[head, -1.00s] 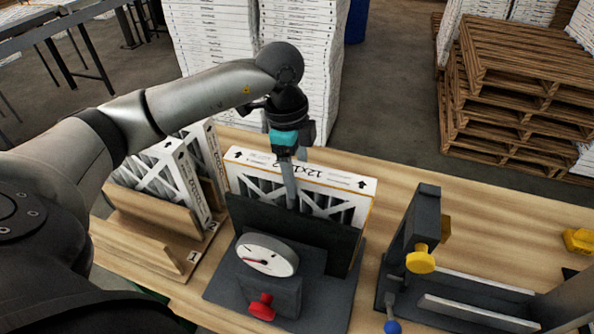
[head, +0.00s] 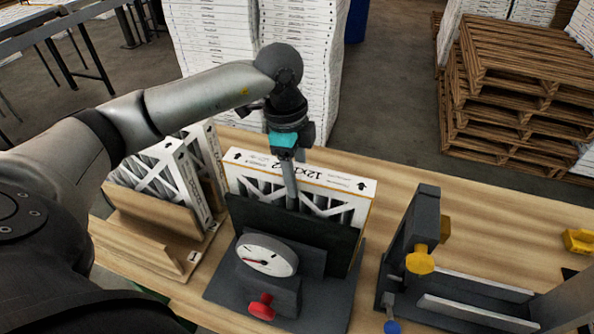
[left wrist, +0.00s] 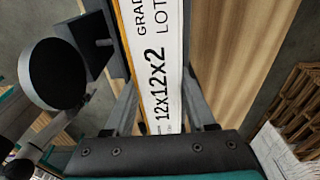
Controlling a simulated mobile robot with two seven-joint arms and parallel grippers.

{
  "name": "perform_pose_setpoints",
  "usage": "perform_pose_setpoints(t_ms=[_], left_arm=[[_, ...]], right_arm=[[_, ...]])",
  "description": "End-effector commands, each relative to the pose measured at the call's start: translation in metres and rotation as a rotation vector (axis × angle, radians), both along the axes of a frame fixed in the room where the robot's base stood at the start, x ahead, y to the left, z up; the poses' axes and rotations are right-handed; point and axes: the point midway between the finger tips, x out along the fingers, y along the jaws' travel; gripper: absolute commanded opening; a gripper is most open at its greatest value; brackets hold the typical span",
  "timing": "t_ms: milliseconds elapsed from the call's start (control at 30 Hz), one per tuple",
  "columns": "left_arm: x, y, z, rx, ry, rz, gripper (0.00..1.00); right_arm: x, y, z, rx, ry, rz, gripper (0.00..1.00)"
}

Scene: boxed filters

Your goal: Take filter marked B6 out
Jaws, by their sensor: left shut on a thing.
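A white-framed filter (head: 335,180) with a pleated face stands upright in the dark fixture with the gauge (head: 267,255). Its top edge carries arrows and "12x12x2", which also shows on the filter in the left wrist view (left wrist: 160,60). No B6 mark is readable on it. My left gripper (head: 291,190) reaches down over its top edge and is shut on it, one finger on each side. The far finger is hidden in the head view. My right gripper is not in view.
A red knob (head: 261,306) sits at the fixture's front. A dark clamp-like fixture (head: 415,240) with yellow and blue knobs stands to the right. A yellow object (head: 579,241) lies at the right edge. Bare wooden table (head: 480,220) lies behind the right fixture.

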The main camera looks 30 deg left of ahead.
Motion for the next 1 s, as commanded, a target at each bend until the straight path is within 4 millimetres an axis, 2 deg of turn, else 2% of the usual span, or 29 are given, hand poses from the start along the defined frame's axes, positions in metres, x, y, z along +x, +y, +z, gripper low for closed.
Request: perform_pose_setpoints(t_ms=[733, 767, 833, 1000], left_arm=[[-0.0037, -0.0009, -0.0006, 0.000, -0.001, 0.000, 0.00], [-0.0037, -0.0009, -0.0006, 0.000, -0.001, 0.000, 0.57], [-0.0037, -0.0009, -0.0006, 0.000, -0.001, 0.000, 0.65], [-0.0038, -0.0009, -0.0007, 0.000, -0.001, 0.000, 0.66]], right_arm=[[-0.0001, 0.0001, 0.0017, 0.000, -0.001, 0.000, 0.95], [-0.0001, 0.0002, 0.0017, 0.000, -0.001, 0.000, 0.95], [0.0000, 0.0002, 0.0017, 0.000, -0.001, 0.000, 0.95], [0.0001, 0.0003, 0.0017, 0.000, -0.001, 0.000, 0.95]])
